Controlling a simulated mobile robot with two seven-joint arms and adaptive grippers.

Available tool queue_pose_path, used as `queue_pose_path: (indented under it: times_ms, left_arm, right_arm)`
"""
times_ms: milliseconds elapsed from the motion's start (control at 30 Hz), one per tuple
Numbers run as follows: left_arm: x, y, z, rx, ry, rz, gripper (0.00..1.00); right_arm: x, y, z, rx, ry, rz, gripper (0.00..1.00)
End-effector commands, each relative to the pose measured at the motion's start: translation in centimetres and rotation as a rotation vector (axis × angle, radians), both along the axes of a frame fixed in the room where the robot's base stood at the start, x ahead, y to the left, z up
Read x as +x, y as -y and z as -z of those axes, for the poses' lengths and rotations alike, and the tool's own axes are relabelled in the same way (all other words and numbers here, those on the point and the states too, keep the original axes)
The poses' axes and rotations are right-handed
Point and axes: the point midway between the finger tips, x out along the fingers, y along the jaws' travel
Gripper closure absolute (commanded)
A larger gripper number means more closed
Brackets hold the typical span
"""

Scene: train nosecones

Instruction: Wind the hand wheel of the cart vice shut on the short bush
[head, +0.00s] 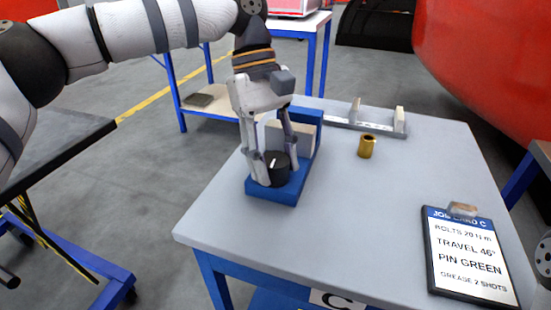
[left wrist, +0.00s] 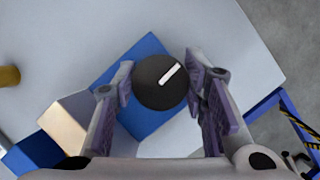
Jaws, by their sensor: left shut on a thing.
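The cart vice (head: 291,192) is blue with a pale jaw block (head: 305,135) and sits near the left edge of the grey cart top. Its hand wheel (left wrist: 155,95) is a round black knob with a white mark, at the vice's front end. My left gripper (head: 272,170) points down over the wheel and is shut on it, one finger on each side. A brass bush (head: 367,146) stands upright on the cart top, right of the vice and apart from it; I cannot tell if it is the short one. The gripper partly hides the space between the jaws.
A grey rack with pale uprights (head: 356,112) lies at the cart's back edge. A job card (head: 467,256) lies at the front right. The middle of the cart top (head: 345,215) is clear. A large red body (head: 490,50) stands behind on the right.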

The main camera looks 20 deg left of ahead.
Motion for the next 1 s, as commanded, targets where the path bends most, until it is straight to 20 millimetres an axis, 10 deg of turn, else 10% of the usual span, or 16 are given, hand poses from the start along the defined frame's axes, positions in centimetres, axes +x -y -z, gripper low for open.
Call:
queue_pose_path:
  times_ms: [867, 900, 1000]
  left_arm:
    - [0.02, -0.02, 0.02, 0.002, 0.001, 0.143, 0.89]
    - [0.02, -0.02, 0.02, 0.002, 0.001, 0.142, 0.56]
    - [0.02, -0.02, 0.02, 0.002, 0.001, 0.142, 0.41]
  right_arm:
    - [-0.32, 0.00, 0.33, 0.000, -0.011, -0.001, 0.53]
    - [-0.32, 0.00, 0.33, 0.000, -0.011, -0.001, 0.53]
    - [-0.32, 0.00, 0.33, 0.000, -0.011, -0.001, 0.53]
